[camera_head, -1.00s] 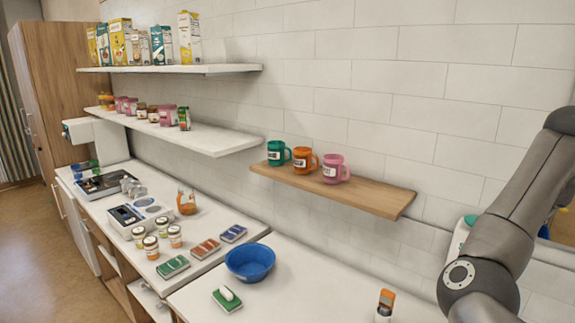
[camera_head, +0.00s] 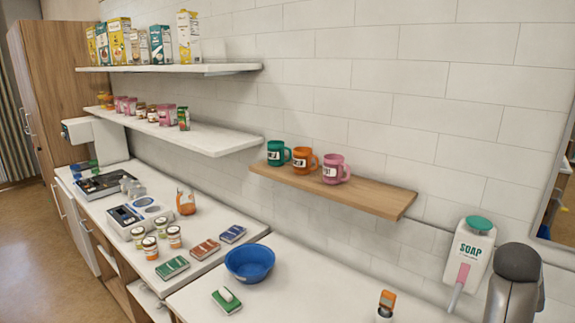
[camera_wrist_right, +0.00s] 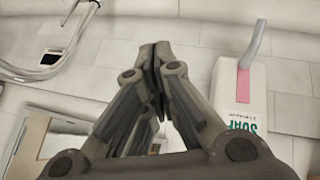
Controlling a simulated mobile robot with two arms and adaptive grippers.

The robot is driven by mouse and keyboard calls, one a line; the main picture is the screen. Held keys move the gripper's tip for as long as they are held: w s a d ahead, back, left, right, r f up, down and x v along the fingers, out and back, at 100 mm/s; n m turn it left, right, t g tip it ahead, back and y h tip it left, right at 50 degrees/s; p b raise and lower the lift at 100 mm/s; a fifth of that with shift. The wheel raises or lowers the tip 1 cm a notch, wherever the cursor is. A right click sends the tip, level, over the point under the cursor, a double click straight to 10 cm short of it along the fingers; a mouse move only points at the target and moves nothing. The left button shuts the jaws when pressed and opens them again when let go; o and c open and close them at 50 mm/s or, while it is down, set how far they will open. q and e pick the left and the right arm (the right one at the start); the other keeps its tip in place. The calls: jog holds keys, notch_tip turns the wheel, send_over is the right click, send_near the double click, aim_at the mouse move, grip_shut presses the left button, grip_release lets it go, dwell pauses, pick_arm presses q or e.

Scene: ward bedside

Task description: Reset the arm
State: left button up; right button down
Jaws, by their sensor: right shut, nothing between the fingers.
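Part of my right arm (camera_head: 513,285) shows at the lower right in the head view, beside the soap dispenser. My right gripper (camera_wrist_right: 155,60) fills the middle of the right wrist view. Its fingers meet at the tips, and nothing is held between them. My left arm and left gripper are in neither view.
A white soap dispenser (camera_head: 473,250) hangs on the tiled wall by my arm. A wooden shelf (camera_head: 375,200) holds three mugs. The counter (camera_head: 290,290) below carries a blue bowl (camera_head: 250,262) and an orange-capped item (camera_head: 386,305). A mirror edge (camera_head: 560,170) is at right.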

jog(key=s+a+f+n+t+y, duration=0.15)
jog(key=s+a+f+n, duration=0.35)
jog(key=s+a+f, duration=0.75)
jog(key=s+a+f+n+g+y, duration=0.1)
jog(key=s+a+f+n+y, duration=0.15)
jog(key=s+a, duration=0.55)
jog(key=s+a+f+n+g+y, duration=0.1)
jog(key=s+a+f+y, duration=0.25)
jog(key=s+a, duration=0.45)
notch_tip(320, 180, down, 35)
jog(key=b, duration=0.8)
pick_arm(q)
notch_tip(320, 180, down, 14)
jog(key=b, duration=0.6)
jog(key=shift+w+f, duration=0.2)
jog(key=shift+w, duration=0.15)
pick_arm(e)
jog(key=s+d+f+g, duration=0.2)
jog(key=s+f, duration=1.5)
jog(key=f, duration=0.5)
jog(key=shift+d+h, duration=0.2)
jog(key=shift+h, duration=0.25)
